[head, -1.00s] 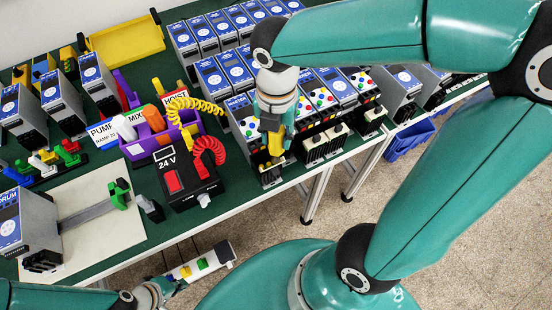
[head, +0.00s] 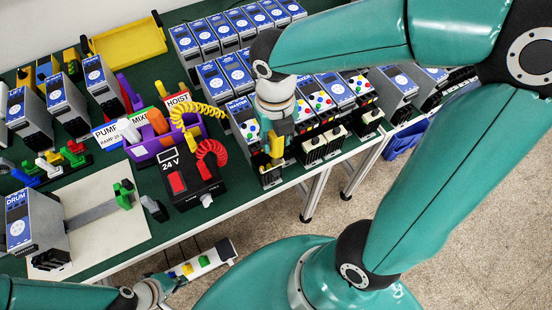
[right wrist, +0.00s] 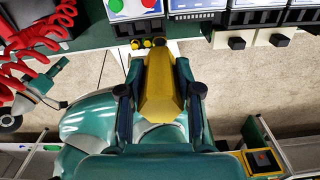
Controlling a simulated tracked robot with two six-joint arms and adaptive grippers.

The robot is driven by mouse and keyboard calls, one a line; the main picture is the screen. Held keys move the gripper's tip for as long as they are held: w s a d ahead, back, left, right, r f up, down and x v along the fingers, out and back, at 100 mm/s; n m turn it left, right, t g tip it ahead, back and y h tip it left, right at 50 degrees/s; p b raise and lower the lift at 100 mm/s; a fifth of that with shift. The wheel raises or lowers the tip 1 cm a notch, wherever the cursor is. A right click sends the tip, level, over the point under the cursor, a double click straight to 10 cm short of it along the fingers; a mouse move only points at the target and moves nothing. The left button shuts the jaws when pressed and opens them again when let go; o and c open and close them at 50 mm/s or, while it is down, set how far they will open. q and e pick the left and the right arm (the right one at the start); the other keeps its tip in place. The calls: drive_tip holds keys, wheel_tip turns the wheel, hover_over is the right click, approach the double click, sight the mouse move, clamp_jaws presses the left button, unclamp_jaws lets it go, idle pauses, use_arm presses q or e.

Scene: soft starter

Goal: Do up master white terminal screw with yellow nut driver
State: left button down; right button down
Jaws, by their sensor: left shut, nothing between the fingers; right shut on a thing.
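My right gripper (head: 275,130) is shut on the yellow nut driver (head: 275,150), in front of the master starter (head: 241,112) at the near table edge. In the right wrist view the driver (right wrist: 158,88) stands between the two dark fingers, pointing toward a row of small yellow terminal parts (right wrist: 147,43) under a starter. I cannot tell whether its tip touches any of them, and the white terminal screw cannot be made out. My left gripper (head: 168,283) is shut and empty at the bottom left, beside a white strip with coloured buttons (head: 200,262).
A black 24 V box (head: 187,180) with red and yellow coiled cords stands left of the master starter. A purple holder (head: 150,150) sits behind it. More starters fill the right side. A yellow tray (head: 130,42) lies at the back.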

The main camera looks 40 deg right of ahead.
drive_tip(key=shift+n, duration=1)
drive_tip(key=shift+r+p, duration=0.15)
drive_tip(key=shift+p, duration=0.15)
drive_tip(key=shift+r+p, duration=0.5)
drive_tip(key=m, duration=0.3)
drive_tip(key=shift+f+m+b, duration=0.1)
drive_tip(key=shift+m+b, duration=0.2)
drive_tip(key=shift+b, duration=0.05)
drive_tip(key=m, duration=0.4)
drive_tip(key=shift+s+m+b, duration=0.1)
drive_tip(key=shift+m+b, duration=0.2)
drive_tip(key=shift+b, duration=0.05)
drive_tip(key=m, duration=0.4)
drive_tip(key=shift+d+m+b, duration=0.1)
drive_tip(key=shift+m+b, duration=0.2)
drive_tip(key=shift+b, duration=0.05)
drive_tip(key=shift+m, duration=1.1)
